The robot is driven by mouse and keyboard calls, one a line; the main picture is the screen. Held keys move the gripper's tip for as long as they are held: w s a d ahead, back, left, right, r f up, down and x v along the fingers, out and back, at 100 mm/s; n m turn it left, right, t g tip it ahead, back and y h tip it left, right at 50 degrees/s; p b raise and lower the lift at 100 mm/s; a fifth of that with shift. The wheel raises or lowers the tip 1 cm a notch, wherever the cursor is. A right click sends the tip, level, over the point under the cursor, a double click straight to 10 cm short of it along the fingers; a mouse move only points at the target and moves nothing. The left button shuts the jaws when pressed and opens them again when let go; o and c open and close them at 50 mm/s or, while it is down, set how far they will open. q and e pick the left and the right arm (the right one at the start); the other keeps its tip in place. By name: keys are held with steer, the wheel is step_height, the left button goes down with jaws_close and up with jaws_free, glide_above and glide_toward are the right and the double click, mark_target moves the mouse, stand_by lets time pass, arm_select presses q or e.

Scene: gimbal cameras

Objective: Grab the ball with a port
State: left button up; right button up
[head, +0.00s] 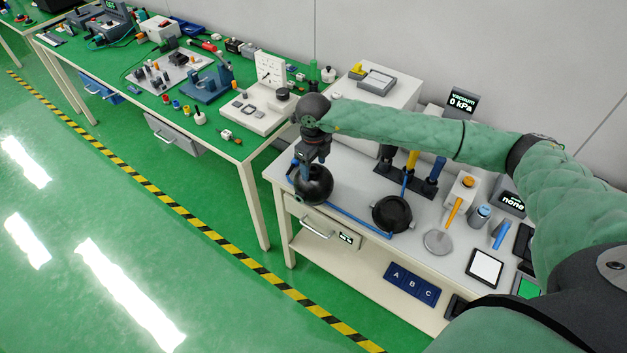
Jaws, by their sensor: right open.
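A black, round ball-like piece (314,187) sits at the left end of the light grey bench, with a blue hose (350,223) running to the right from near it. A second black round piece (391,214), like an open bowl with small lugs, lies to its right. I cannot make out a port on either piece. My right gripper (311,163) points down at the top of the left ball and covers part of it. It is open; whether its fingers touch the ball cannot be told. My left gripper is not in view.
The bench (355,178) also holds a rack with blue and yellow handles (411,162), a grey disc (437,242), a white-faced pad (485,267) and a vacuum display (462,102) reading 0 kPa. A cluttered green table (221,137) stands to the left.

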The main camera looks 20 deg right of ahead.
steer(key=shift+f, duration=0.4)
jaws_close()
stand_by(0.4)
